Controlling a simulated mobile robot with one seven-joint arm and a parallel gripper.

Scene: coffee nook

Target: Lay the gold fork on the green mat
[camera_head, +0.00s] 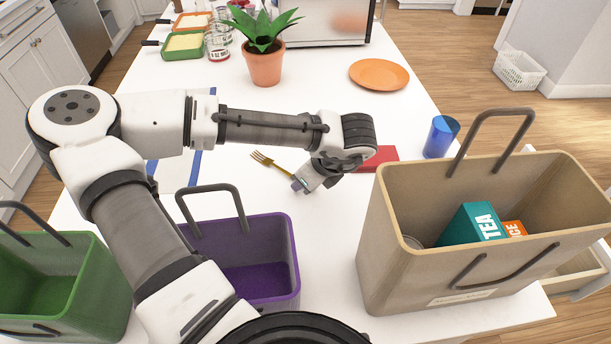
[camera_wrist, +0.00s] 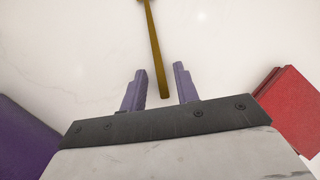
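The gold fork (camera_head: 267,162) lies on the white table, tines pointing to the upper left in the head view. In the wrist view its handle (camera_wrist: 152,45) ends between my two purple fingers, with a gap on each side. My gripper (camera_head: 299,187) is low over the table at the fork's handle end. It is open and empty in the wrist view (camera_wrist: 157,80). Whether the fingertips touch the table is not clear. I do not see a green mat in either view.
A purple basket (camera_head: 290,262), a green basket (camera_head: 95,290) and a tan basket (camera_head: 380,240) holding boxes stand in front. A red flat item (camera_head: 384,153), blue cup (camera_head: 440,138), orange plate (camera_head: 379,74) and potted plant (camera_head: 265,68) surround clear tabletop. A blue-striped cloth lies left.

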